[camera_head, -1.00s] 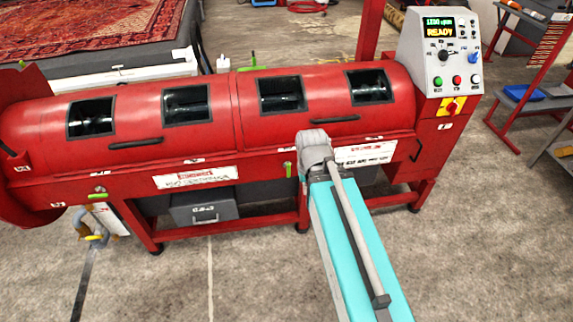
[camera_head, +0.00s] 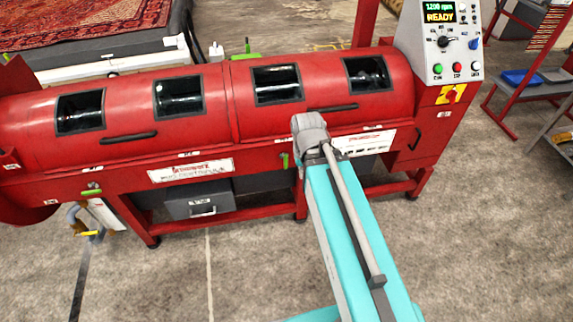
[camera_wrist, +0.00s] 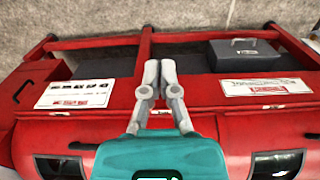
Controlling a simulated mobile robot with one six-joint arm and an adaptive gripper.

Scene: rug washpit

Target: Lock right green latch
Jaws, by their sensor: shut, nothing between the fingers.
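The green latch (camera_head: 285,160) nearest my arm is a small upright handle on the red machine's front in the head view. It sits just left of my arm's grey joint, below the lid seam. Another green latch (camera_head: 91,192) lies flat at the machine's left end. My gripper (camera_wrist: 160,62) shows in the wrist view with its two grey fingers close together and empty, over the machine's red front between two white labels. No green latch can be made out in the wrist view; the fingers may hide it. My arm hides the gripper in the head view.
The red machine (camera_head: 215,119) has dark windows and black lid handles. A control panel (camera_head: 440,40) reading READY stands at its right end. A grey box (camera_head: 197,203) sits beneath; it also shows in the wrist view (camera_wrist: 243,57). The concrete floor in front is mostly clear.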

